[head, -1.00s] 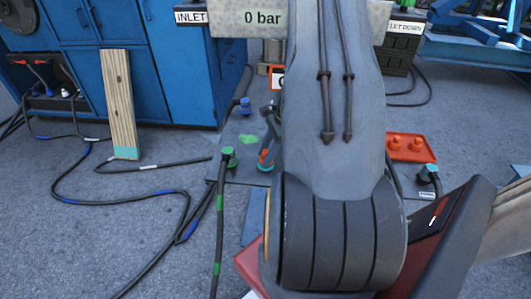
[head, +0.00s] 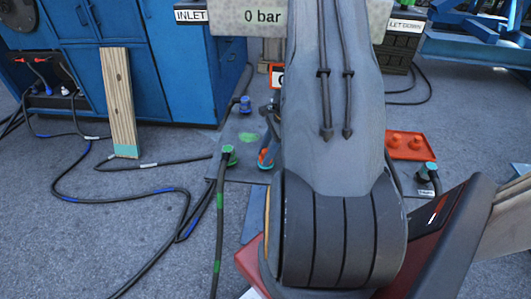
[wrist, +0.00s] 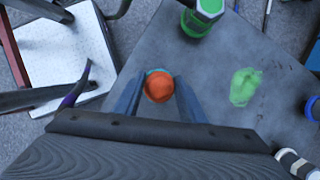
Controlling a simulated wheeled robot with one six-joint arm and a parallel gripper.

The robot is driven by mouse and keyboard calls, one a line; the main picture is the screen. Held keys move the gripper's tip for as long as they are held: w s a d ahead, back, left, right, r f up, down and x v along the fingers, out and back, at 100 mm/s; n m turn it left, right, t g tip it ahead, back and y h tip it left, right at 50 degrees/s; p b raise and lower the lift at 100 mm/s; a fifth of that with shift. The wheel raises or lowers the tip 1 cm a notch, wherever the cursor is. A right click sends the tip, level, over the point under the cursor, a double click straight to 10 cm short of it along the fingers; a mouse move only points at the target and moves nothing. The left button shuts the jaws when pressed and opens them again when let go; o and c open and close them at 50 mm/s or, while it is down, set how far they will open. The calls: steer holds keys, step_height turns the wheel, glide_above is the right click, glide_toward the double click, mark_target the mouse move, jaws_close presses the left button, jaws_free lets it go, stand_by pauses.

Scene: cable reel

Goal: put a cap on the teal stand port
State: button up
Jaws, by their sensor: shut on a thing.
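An orange cap (wrist: 160,87) sits between the two fingers of my gripper (wrist: 160,92) in the wrist view, and the gripper is shut on it. A thin teal rim (wrist: 154,72) of the teal stand port shows just behind the cap; the rest of the port is hidden under it. In the head view the orange cap (head: 263,157) is low over the teal port (head: 265,166), with my gripper (head: 269,150) on it and my arm covering the right side. I cannot tell whether the cap is fully seated.
A red tray (head: 426,154) with orange caps lies at the right. A green port (head: 228,156) with a cable and a blue port (head: 245,104) stand near the teal one. A teal-topped plug (head: 429,168) is at the right. A wooden plank (head: 119,100) leans on the blue cabinet.

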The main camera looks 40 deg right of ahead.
steer(key=o, duration=1.3)
steer(key=shift+f, duration=0.1)
steer(key=shift+c, duration=0.2)
steer(key=v, duration=0.8)
steer(key=shift+b, duration=0.35)
